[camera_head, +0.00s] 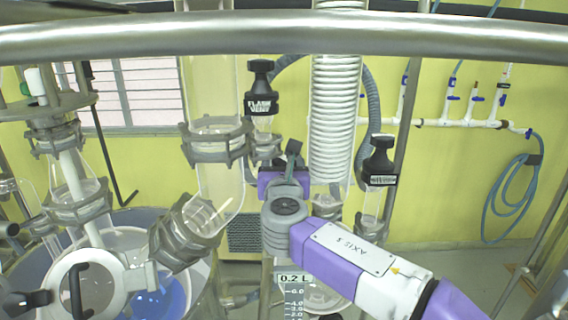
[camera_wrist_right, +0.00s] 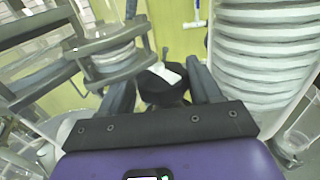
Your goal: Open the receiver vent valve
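My right gripper (camera_head: 293,152) reaches away from me between the glass column and the white coil; its arm hides part of it. In the right wrist view its two dark fingers (camera_wrist_right: 163,88) are apart, one on each side of a black valve knob (camera_wrist_right: 160,88) with a white label. The label is too blurred to read, and I cannot tell whether the fingers touch the knob. In the head view a black valve (camera_head: 380,162) with a small unreadable label stands right of the coil. Another black valve (camera_head: 261,90) is marked FLASH VENT. My left gripper is not in view.
A glass column with grey clamp rings (camera_head: 215,142) stands left of the gripper. The white coil (camera_head: 337,120) is close on its right, and also in the wrist view (camera_wrist_right: 262,60). A metal rail (camera_head: 280,35) crosses the top. A graduated 0.2 L vessel (camera_head: 295,295) is below.

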